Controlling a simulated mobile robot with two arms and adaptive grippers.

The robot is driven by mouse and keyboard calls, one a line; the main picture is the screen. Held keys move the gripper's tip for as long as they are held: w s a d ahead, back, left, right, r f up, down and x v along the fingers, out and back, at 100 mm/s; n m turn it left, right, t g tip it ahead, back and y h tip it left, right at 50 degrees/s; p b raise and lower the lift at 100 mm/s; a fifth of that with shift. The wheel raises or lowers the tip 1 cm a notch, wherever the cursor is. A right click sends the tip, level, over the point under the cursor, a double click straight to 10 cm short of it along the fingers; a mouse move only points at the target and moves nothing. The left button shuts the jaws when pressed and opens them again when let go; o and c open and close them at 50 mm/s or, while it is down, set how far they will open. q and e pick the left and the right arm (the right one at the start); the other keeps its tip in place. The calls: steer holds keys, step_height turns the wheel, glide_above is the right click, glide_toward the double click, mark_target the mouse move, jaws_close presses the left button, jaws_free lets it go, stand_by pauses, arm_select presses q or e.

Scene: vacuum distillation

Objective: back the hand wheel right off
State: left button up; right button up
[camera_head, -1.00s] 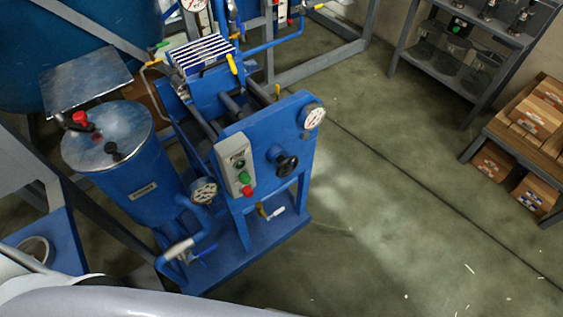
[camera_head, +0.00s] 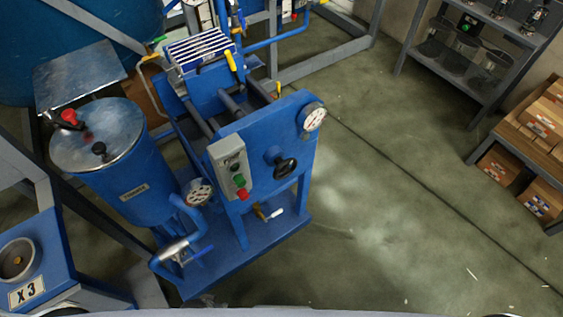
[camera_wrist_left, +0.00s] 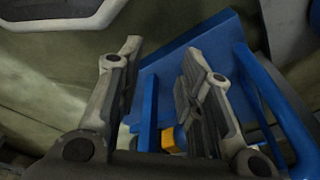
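The hand wheel (camera_head: 286,167) is small and black. In the head view it sticks out on a short shaft from the blue end plate (camera_head: 262,135) of the press, and nothing touches it. My left gripper (camera_wrist_left: 160,55) shows in the left wrist view with its two fingers apart and nothing between the tips. Blue metalwork (camera_wrist_left: 150,110) and a small yellow part (camera_wrist_left: 174,138) lie beyond the fingers. I cannot make out the hand wheel in that view. Neither gripper shows in the head view.
A control box (camera_head: 230,167) and a gauge (camera_head: 312,117) flank the wheel on the plate. A blue tank (camera_head: 130,165) with a metal lid stands to the left. Open floor (camera_head: 400,220) lies to the right, with cartons (camera_head: 541,200) and a shelf (camera_head: 480,40) beyond.

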arm_select(q)
steer(key=w+d+r+t, duration=0.1)
steer(key=w+r, duration=0.2)
steer(key=r, duration=0.6)
steer(key=w+d+r, duration=0.1)
steer(key=w+r, duration=0.2)
steer(key=r, duration=0.7)
steer(key=w+d+r+t, duration=0.1)
steer(key=w+r, duration=0.3)
steer(key=r, duration=0.5)
steer(key=w+d+r+m+g+h, duration=0.1)
steer(key=w+d+r+m+h, duration=0.15)
steer(key=d, duration=0.65)
steer(key=w+d+r+m+g+h, duration=0.1)
steer(key=w+d+r+m, duration=0.3)
steer(key=d, duration=0.5)
steer(key=w+d+r+m+g+h, duration=0.1)
steer(key=w+d+r+m+h, duration=0.2)
steer(key=d, duration=0.6)
step_height(320, 180, up, 6)
steer(key=y, duration=0.7)
glide_above(285, 161)
steer(key=shift+n+g+b, duration=0.3)
steer(key=shift+n+g, duration=0.1)
steer(key=shift+n, duration=0.05)
steer(key=shift+f, duration=0.1)
step_height(285, 161, down, 10)
steer(key=shift+f, duration=0.25)
